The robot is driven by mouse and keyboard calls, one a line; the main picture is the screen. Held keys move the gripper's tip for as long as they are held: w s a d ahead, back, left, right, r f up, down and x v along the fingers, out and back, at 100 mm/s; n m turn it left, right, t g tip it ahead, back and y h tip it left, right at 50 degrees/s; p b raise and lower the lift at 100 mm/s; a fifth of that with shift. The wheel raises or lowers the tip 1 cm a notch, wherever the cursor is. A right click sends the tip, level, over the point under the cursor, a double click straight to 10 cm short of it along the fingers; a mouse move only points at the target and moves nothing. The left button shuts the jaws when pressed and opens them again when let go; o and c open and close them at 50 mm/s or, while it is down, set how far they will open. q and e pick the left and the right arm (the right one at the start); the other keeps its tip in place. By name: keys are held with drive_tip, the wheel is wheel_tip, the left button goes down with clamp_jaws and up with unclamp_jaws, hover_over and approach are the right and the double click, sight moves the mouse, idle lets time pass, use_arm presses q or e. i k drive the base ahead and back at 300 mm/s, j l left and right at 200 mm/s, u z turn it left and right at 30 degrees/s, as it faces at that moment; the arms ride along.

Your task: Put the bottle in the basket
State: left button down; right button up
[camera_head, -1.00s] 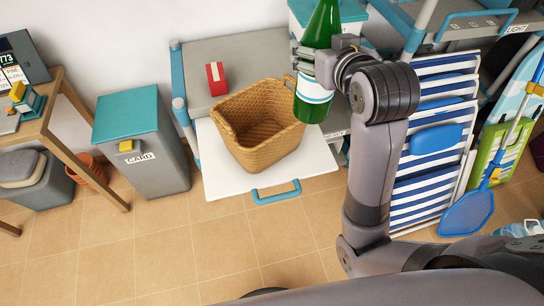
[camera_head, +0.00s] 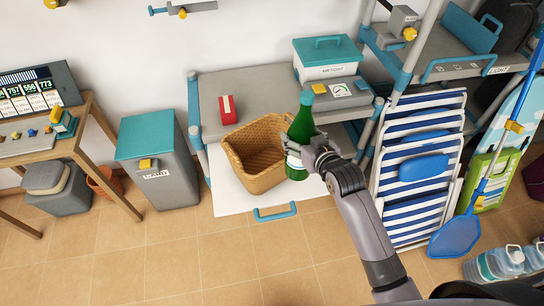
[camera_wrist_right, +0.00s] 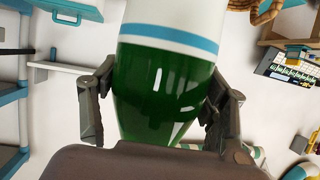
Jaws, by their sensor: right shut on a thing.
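The green bottle (camera_head: 301,128) with a white label is roughly upright just right of the wicker basket (camera_head: 262,184). My right gripper (camera_head: 314,154) is shut around it from the right. In the right wrist view the bottle (camera_wrist_right: 165,85) fills the middle, between both fingers of the right gripper (camera_wrist_right: 158,100). The basket stands on a white pulled-out board (camera_head: 230,200). The bottle overlaps its right edge in the head view. I cannot tell whether the bottle's base touches the board. The basket's inside looks empty where visible. My left gripper is not in view.
A red box (camera_head: 227,110) lies on the grey shelf behind the basket. A teal-lidded box (camera_head: 328,58) stands behind the bottle. A grey bin (camera_head: 160,165) is at left, a striped folding chair (camera_head: 415,165) at right. The tiled floor in front is clear.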

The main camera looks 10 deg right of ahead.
sight(277, 161)
drive_tip(key=i, duration=0.95)
